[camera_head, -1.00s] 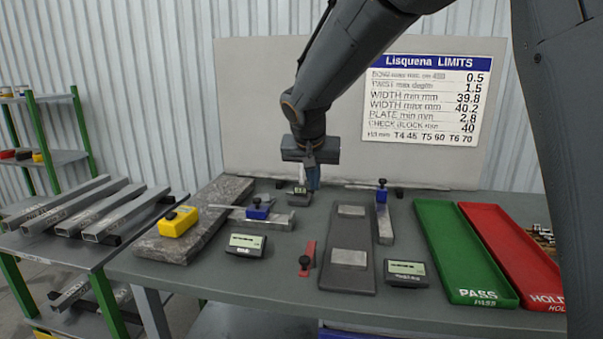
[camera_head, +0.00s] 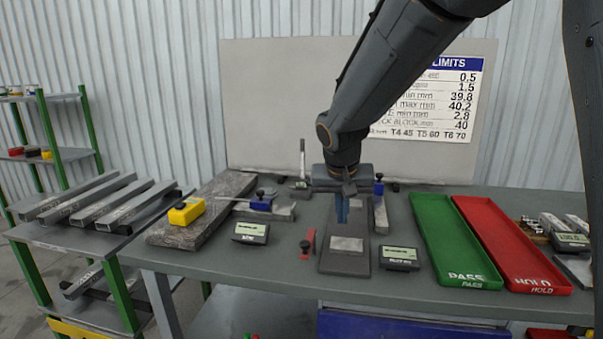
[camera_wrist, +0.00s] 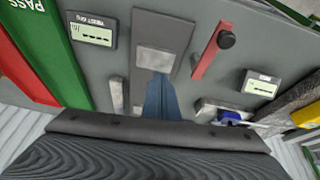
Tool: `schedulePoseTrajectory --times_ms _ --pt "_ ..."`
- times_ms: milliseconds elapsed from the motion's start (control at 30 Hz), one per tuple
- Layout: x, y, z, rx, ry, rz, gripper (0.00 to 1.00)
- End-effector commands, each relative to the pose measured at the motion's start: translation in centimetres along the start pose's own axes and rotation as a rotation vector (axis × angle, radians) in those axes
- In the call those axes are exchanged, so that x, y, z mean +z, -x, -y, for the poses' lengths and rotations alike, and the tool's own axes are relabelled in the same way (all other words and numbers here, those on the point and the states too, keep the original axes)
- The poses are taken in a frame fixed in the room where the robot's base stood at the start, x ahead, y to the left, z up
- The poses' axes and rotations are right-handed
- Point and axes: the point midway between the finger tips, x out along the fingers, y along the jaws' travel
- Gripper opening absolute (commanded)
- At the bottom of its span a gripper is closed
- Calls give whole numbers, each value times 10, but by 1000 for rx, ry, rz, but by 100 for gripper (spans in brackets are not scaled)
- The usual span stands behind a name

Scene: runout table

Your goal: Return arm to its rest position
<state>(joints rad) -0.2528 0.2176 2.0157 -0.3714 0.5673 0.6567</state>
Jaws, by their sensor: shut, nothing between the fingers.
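My gripper (camera_head: 342,208) is shut and empty. In the head view its blue fingers point down over the far part of the dark plate fixture (camera_head: 345,262), which has two light pads. The fingers hide part of that fixture. In the wrist view the blue fingers (camera_wrist: 161,98) show shut at the middle, in front of the plate fixture (camera_wrist: 165,30). I cannot tell the exact height of the fingers above it. My arm reaches down from the upper right and hides part of the limits board (camera_head: 440,105).
A blue-topped gauge (camera_head: 262,202) and a yellow block (camera_head: 186,211) are left, on and near a stone slab (camera_head: 215,205). Two displays (camera_head: 251,232) (camera_head: 400,258) and a red clamp (camera_head: 307,246) lie in front. The green PASS tray (camera_head: 455,245) and red HOLD tray (camera_head: 515,250) are right.

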Motion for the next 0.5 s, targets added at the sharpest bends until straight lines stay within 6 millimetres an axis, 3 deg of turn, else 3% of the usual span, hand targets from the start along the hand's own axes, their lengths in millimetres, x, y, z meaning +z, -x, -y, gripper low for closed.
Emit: schedulePoseTrajectory --times_ms 167,400,500 --pt "60 -13 -41 -1 36 96 0" --pt "186 -23 -102 -40 94 266 0" --pt "226 -23 -115 -61 109 311 0"
